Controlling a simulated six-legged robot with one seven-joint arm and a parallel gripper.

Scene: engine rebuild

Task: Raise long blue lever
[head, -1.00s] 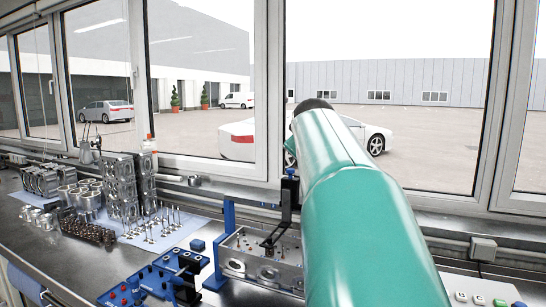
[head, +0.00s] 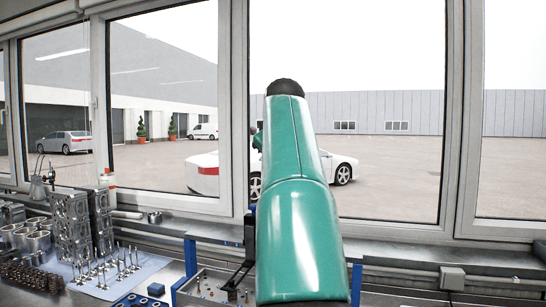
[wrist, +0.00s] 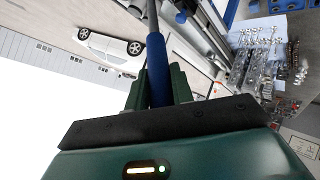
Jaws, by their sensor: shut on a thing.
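The long blue lever (wrist: 155,62) shows in the wrist view as a blue rod with a dark shaft running on to the top edge. My gripper (wrist: 158,88) has its green fingers on both sides of the blue rod and is shut on it. The rod's near end is hidden down between the fingers. In the head view my green arm covers the middle, and neither the gripper nor the blue rod can be made out.
A metal fixture (head: 205,283) with a blue post (head: 190,258) stands left of my arm. Engine blocks (head: 72,222) and valves on a light mat (head: 148,268) are further left. Windows (head: 455,120) close off the bench's back. A grey box (head: 452,278) is at right.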

